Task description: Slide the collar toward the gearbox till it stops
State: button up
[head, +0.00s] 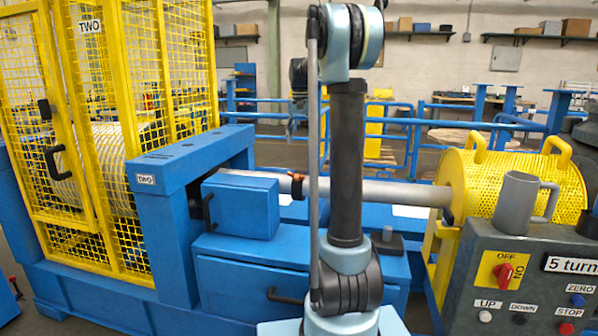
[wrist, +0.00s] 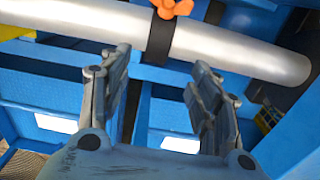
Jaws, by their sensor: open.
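The collar is a dark band with an orange wing screw around a long grey shaft (head: 385,193). In the head view the collar (head: 297,187) shows just left of my arm, near a blue box. In the wrist view the collar (wrist: 158,40) is at top centre on the shaft (wrist: 235,48). My gripper (wrist: 160,70) is open and empty. Its two fingers point toward the shaft, with the collar in line with the gap between them. The fingers appear apart from the collar. No part is clearly marked as the gearbox; a blue box (head: 241,207) with a handle stands by the shaft's left part.
A yellow mesh cage (head: 75,130) and blue frame (head: 180,165) marked TWO stand left. A yellow perforated guard (head: 490,185) covers the shaft's right end. A control panel (head: 530,275) with a grey mug (head: 516,205) is at front right.

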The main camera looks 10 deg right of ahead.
aim_at(300, 171)
notch_tip(300, 171, down, 13)
jog(key=shift+f, duration=0.1)
dwell(0.4)
grip_shut()
jog(key=shift+s, duration=0.1)
